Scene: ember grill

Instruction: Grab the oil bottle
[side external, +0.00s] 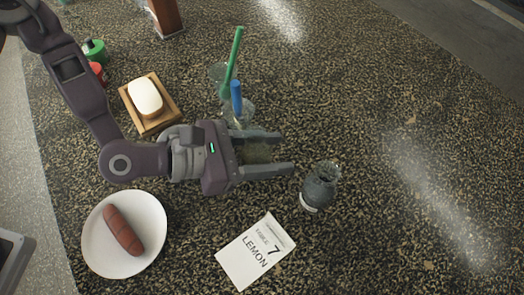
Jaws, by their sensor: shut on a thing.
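My gripper (283,153) reaches in from the left, low over the speckled counter, with its fingers pointing right. It is shut on a dim, see-through olive thing (258,152) that fills the gap between the fingers. This looks like the oil bottle, but the gripper body and fingers hide much of it, and I cannot tell whether it touches the counter. A dark glass jar (321,187) with a pale label stands upright just right of the fingertips, apart from them.
Clear glasses holding a green stick (233,62) and a blue stick (236,97) stand close behind my gripper. A butter board (167,119), green jar (95,51), and plate (92,248) with a sausage (123,230) lie left. A lemon card (255,252) lies in front. The right side is clear.

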